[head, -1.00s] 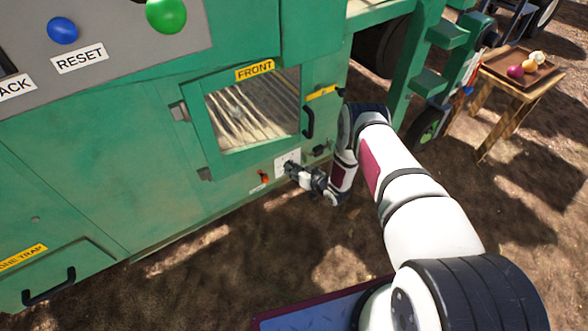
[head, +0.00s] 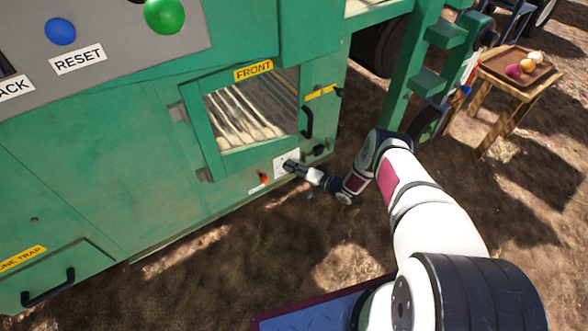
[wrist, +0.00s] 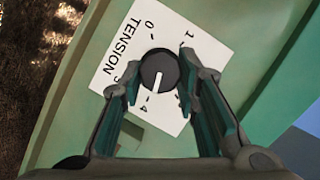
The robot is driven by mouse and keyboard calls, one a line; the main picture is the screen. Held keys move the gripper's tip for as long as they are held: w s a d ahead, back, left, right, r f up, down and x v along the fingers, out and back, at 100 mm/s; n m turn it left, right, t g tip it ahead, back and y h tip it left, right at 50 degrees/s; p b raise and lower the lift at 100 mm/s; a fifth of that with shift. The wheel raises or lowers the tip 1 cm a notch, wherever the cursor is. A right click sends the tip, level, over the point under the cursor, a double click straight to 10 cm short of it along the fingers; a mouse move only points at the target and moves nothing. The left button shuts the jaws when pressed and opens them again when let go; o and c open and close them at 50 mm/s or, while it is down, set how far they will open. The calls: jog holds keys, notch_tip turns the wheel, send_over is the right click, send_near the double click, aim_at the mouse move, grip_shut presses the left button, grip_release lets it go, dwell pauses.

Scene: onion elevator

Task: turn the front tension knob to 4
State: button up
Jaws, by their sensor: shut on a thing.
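The front tension knob (wrist: 160,70) is a round dark knob with a white pointer line, on a white dial plate (wrist: 118,55) printed TENSION. In the wrist view the pointer aims down and slightly left, close beside the 4 mark. The 0 and 1 marks show above the knob; part of the dial is covered by my fingers. My gripper (wrist: 158,68) has one finger on each side of the knob and is shut on it. In the head view my gripper (head: 289,165) reaches the white plate (head: 281,160) below the FRONT window and hides the knob.
An orange-red switch (head: 263,178) sits just left of the plate. A dark latch (head: 319,151) and a door handle (head: 308,122) are close on the right. A wooden table (head: 515,85) with onions on a tray stands far right. Open ground lies before the machine.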

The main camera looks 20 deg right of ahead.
jog(key=shift+f+m, duration=0.1)
jog(key=shift+m, duration=0.4)
jog(key=shift+d, duration=0.1)
jog(key=o, duration=1.2)
jog(key=shift+c, duration=0.2)
jog(key=v, duration=1.2)
jog(key=shift+f, duration=0.2)
